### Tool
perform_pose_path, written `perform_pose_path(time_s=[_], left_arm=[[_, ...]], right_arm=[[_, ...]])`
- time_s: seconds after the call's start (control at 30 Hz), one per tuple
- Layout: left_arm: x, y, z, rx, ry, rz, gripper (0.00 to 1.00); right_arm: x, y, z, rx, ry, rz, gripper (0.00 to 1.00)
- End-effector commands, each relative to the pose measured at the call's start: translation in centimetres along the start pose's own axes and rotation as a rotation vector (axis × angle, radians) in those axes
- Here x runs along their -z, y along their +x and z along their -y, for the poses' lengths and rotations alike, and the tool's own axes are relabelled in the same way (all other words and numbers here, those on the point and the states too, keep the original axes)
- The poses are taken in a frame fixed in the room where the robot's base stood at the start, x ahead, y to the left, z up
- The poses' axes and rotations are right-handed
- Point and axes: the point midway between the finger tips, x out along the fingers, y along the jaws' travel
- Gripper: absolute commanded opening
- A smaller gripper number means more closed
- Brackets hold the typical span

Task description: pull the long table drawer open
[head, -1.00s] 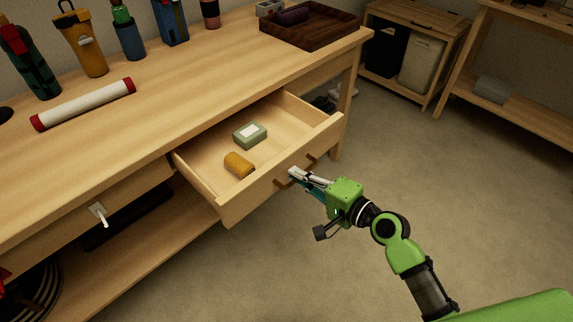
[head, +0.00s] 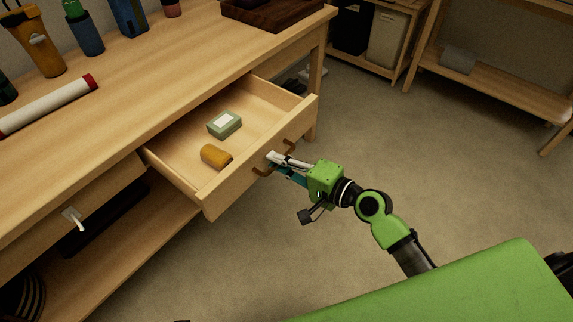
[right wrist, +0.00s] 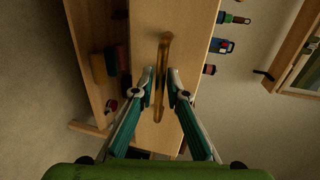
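The long table drawer (head: 262,168) stands well out from under the wooden table top. A green box (head: 224,124) and a yellow-orange object (head: 216,156) lie inside. My right gripper (head: 272,158) is at the nearer handle (head: 261,172). My left gripper is not in view.
A small drawer with a pale handle (head: 72,216) is shut at left. Shelves stand behind; the floor (head: 410,140) at right is clear.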

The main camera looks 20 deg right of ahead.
Motion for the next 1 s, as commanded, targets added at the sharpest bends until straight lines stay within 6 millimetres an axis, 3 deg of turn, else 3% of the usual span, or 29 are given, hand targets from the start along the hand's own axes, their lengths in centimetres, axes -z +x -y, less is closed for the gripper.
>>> perform_pose_path(time_s=[0.17,0.4,0.6,1.0], left_arm=[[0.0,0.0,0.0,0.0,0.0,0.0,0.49],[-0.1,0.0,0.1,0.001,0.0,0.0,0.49],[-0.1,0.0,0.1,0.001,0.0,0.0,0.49],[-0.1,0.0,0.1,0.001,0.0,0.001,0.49]], right_arm=[[0.0,-2.3,-0.1,-0.004,-0.003,-0.001,0.14],[-0.1,-7.6,-0.2,-0.007,-0.001,0.002,0.14],[0.0,-10.6,-0.2,-0.005,0.001,0.0,0.14],[0.0,-11.8,0.0,-0.001,0.0,0.0,0.14]])
